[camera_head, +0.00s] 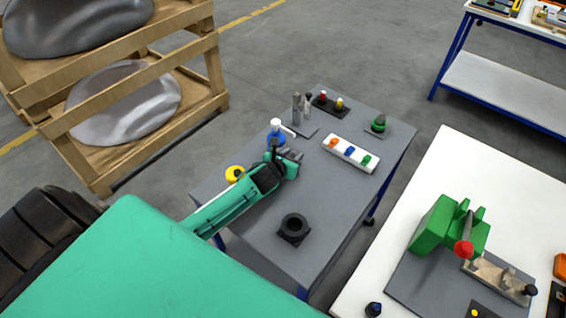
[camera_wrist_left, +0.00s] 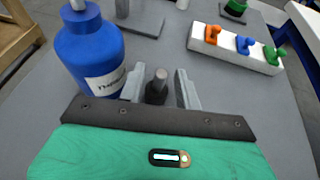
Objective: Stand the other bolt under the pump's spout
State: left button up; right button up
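The blue pump bottle (camera_head: 277,138) stands upright on the grey table, with its white spout (camera_head: 288,131) pointing right. It fills the upper left of the left wrist view (camera_wrist_left: 92,50), where most of the spout is cut off. My left gripper (camera_head: 294,158) is low over the table on the near side of the bottle. In the left wrist view its fingers (camera_wrist_left: 160,85) are apart. A bolt (camera_wrist_left: 157,84) with a dark lower part and grey metal tip stands upright between them, with a visible gap at its right. My right gripper is out of view.
A white block with orange, blue and green pieces (camera_head: 328,143) lies right of the gripper. Metal posts (camera_head: 297,106) stand on a grey pad behind the bottle. A black ring part (camera_head: 294,228) sits nearer; a yellow object (camera_head: 234,173) is left. A white table (camera_head: 420,180) stands at right.

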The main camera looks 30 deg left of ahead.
pick_arm(q)
jog(key=b+v, duration=0.1)
jog(key=v, duration=1)
jog(key=shift+f, duration=0.1)
